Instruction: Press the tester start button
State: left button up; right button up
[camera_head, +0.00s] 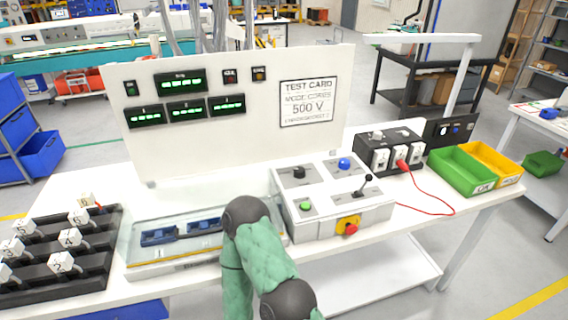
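The tester's white control box (335,222) stands on the bench right of centre. A green button (306,206) is on its front left corner; I cannot read a label on it. A blue button (344,164) and a black knob (298,173) are at the back of its top. A black lever (362,186) stands at the right. A red mushroom button on a yellow plate (348,226) is on the front. A bent green-sleeved arm of mine rises from the bottom centre, left of the box, over the glass-covered tray. Neither gripper shows.
The white tester panel (215,135) with lit green displays and a test card (308,103) stands behind. A tray with a clear cover (165,255) and a black rack of numbered plugs (45,275) lie left. A red lead (430,213), green bin (462,172) and yellow bin (508,180) are right.

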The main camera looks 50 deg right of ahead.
aim_at(304, 205)
jog(key=l+z, duration=0.1)
jog(key=z, duration=1.95)
